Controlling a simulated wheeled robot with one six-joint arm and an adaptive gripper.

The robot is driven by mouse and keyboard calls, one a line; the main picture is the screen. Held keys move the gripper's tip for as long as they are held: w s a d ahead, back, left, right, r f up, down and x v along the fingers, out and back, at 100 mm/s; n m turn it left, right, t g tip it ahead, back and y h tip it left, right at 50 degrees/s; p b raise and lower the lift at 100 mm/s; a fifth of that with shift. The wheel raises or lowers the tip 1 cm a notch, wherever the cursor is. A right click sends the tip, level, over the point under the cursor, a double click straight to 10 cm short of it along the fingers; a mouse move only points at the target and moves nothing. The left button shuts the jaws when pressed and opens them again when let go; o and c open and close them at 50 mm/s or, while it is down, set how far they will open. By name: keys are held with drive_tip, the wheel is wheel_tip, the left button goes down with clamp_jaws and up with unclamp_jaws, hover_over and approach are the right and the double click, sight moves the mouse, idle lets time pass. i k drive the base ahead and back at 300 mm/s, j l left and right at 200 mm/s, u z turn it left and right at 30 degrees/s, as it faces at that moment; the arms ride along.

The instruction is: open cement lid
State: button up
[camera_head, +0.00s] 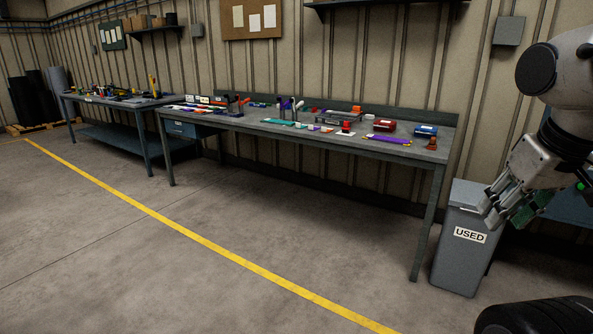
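I cannot make out a cement container or its lid for certain; the items on the long workbench (220,124) are small from here. Near its right end are a red box (385,125), a blue box (427,131) and a small orange-brown item (432,144). Upright bottle-like items (290,106) stand near the middle. My gripper (497,215) hangs at the right edge, pointing down in front of the grey bin, well apart from the bench items.
The grey bin (461,265) marked USED stands at the bench's right end. A second bench (115,104) is at the far left. A yellow line (190,232) crosses the floor. The floor (130,270) in front of the long bench is clear. A corkboard (252,20) hangs on the wall.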

sight(380, 124)
drive_tip(key=i+j, duration=0.1)
drive_tip(key=i, duration=1.95)
drive_tip(key=i+j+z, duration=0.2)
drive_tip(key=i+z, duration=0.2)
drive_tip(key=i, duration=0.25)
drive_tip(key=i+j+z, duration=0.35)
drive_tip(key=i, duration=0.3)
drive_tip(key=i+j+z, duration=0.4)
drive_tip(key=i+j, duration=0.15)
